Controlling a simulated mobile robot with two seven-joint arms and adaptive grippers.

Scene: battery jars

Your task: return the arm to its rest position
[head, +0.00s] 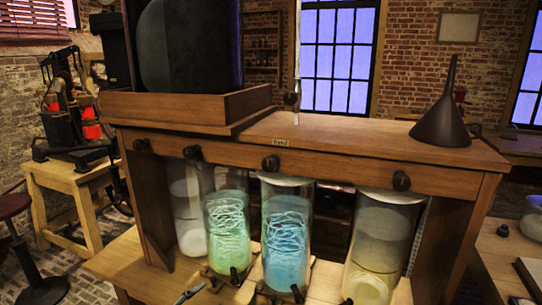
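Neither of my grippers nor my arms shows in the head view. A wooden stand (340,135) fills the middle, with dark knobs along its front rail. Under its top stand several glass jars: one with white matter at the bottom (190,235), one with pale green contents (228,235), one with blue contents (286,245) and one with cream-coloured contents (372,265). The green and blue jars show pale coiled strands inside. The rail and posts hide parts of the jars.
A dark funnel (441,125) stands mouth down on the stand's top right. A wooden tray (185,106) bears a large dark vessel (188,45). A stool (22,240) and small table (75,180) stand left, another bench (500,260) right. The stand's top between tray and funnel is mostly clear.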

